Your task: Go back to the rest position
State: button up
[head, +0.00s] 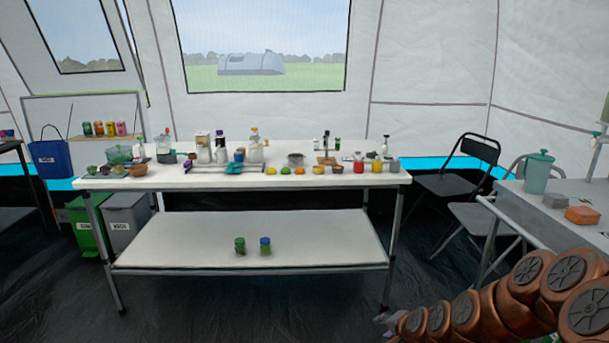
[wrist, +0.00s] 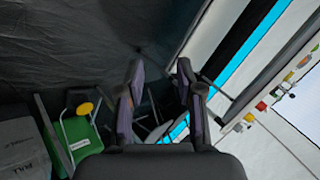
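My gripper (wrist: 158,75) shows in the wrist view with its two dark fingers apart and nothing between them. It is over dark floor, clear of the tables. In the head view my copper-coloured arm reaches in from the lower right, and only a small grey tip of the gripper shows near its end, at the bottom edge. The rest of the gripper is out of that view.
A white table (head: 250,240) with a lower shelf stands ahead, its top crowded with bottles, bowls and fruit. Folding chairs (head: 465,165) and a side table (head: 560,215) are at right. Dark floor between is clear.

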jog(key=s+a+r+n+g+p, duration=0.2)
jog(key=s+a+r+n+p, duration=0.25)
jog(key=r, duration=0.55)
jog(key=s+r+n+g+h+p, duration=0.1)
jog(key=s+r+n+g+p, duration=0.2)
jog(key=s+r+p, duration=0.5)
jog(key=s+d+r+n+g+h+p, duration=0.1)
jog(key=s+r+n+g+p, duration=0.2)
jog(key=s+r+p, duration=0.6)
jog(key=s+r+g, duration=0.1)
jog(key=s+r, duration=0.4)
jog(key=s, duration=0.5)
jog(key=s+r+g, duration=0.1)
jog(key=s+r, duration=0.5)
jog(key=s, duration=0.3)
jog(key=shift+s+d+r+h+p, duration=0.2)
jog(key=shift+s+h+p, duration=0.1)
jog(key=shift+s, duration=0.1)
